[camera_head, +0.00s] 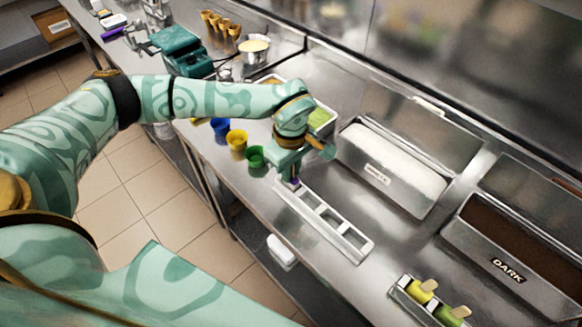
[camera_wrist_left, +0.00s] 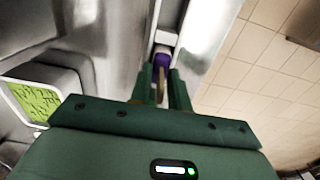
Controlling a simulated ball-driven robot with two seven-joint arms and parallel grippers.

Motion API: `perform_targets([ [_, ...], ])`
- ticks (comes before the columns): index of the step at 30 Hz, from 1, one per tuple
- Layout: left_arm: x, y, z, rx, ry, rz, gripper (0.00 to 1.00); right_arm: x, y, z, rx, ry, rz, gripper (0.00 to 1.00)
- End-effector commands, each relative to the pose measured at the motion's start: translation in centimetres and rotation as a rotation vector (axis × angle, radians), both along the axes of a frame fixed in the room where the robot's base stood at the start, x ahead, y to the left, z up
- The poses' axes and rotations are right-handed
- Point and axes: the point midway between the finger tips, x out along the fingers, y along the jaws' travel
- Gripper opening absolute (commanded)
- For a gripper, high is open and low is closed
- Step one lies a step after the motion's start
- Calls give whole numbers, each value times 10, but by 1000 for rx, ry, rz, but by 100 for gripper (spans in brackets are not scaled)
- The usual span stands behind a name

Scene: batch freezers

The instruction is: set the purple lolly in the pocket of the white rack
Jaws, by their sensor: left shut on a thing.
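The purple lolly (camera_head: 296,182) is mostly hidden by my left gripper in the head view. My left gripper (camera_head: 293,178) points down over the far-left end of the white rack (camera_head: 317,228) and is shut on the lolly's stick. In the left wrist view the purple lolly (camera_wrist_left: 162,60) shows just past the fingertips (camera_wrist_left: 161,85), with the pale stick between them. The white rack (camera_wrist_left: 165,38) lies beyond and around it there. I cannot tell how deep the lolly sits in the end pocket. The rack's other pockets look empty. My right gripper is not in view.
Blue, yellow (camera_head: 237,140) and green (camera_head: 255,157) cups stand left of the rack. A tub of white ice cream (camera_head: 390,166) and a dark one (camera_head: 520,248) stand behind. A holder with yellow (camera_head: 420,289) and green (camera_head: 452,314) lollies is at lower right.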

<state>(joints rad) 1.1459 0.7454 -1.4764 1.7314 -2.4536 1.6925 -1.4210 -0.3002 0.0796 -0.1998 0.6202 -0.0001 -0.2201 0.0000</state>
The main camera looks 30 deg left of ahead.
Motion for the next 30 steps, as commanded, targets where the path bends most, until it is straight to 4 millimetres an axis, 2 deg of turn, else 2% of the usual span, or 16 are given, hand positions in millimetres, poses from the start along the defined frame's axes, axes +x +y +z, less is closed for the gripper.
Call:
perform_targets([
  [14,0,0,-3,0,0,1,0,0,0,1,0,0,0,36],
  [15,0,0,-3,0,0,1,24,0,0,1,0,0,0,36],
  [17,0,0,-3,0,0,1,41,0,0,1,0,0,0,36],
  [18,0,0,-3,0,0,1,44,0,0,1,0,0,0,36],
  [26,0,0,-2,0,0,1,44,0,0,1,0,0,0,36],
  [30,1,0,11,0,-3,1,44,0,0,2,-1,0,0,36],
])
